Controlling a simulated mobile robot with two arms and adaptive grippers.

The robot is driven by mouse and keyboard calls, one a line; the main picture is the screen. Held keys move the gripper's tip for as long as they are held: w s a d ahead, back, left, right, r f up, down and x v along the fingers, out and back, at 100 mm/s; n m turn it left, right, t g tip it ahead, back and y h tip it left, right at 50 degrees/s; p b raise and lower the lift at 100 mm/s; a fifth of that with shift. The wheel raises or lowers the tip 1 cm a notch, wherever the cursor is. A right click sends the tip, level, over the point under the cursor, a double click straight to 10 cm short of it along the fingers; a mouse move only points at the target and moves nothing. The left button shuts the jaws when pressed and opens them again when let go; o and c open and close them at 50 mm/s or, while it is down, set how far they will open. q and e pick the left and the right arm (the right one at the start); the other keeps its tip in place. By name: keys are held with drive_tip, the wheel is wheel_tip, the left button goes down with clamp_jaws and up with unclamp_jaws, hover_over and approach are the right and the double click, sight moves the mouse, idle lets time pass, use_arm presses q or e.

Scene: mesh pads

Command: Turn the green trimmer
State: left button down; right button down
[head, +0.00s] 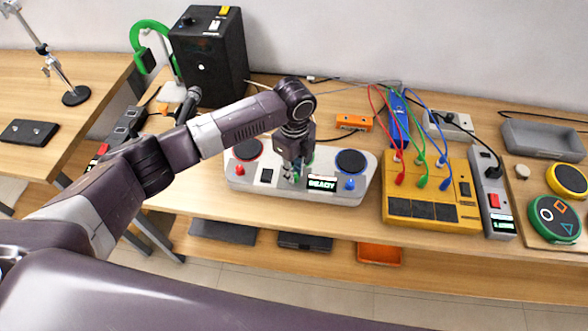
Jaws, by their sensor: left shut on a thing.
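A light grey console (345,198) stands on the wooden table in the middle of the head view. It has a dark round pad with a red rim (248,149), another with a blue rim (351,161), and a small display reading READY (321,184). A red knob (240,170) and a blue knob (350,184) show at its front. My left gripper (292,178) points down at the middle of the console and is shut on the green trimmer, which it mostly hides. A little green shows behind the gripper. My right gripper is not in view.
A yellow panel (432,207) with red, green and blue cables stands to the right, next to a power strip (492,190). A black box (209,60) stands behind on the left. A grey tray (545,140) lies at the far right.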

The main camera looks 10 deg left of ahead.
use_arm(q)
drive_tip(key=shift+m, duration=0.3)
drive_tip(key=c, duration=1.8)
unclamp_jaws()
wheel_tip(320, 180, up, 12)
drive_tip(key=shift+r, duration=0.1)
drive_tip(key=shift+d, duration=0.1)
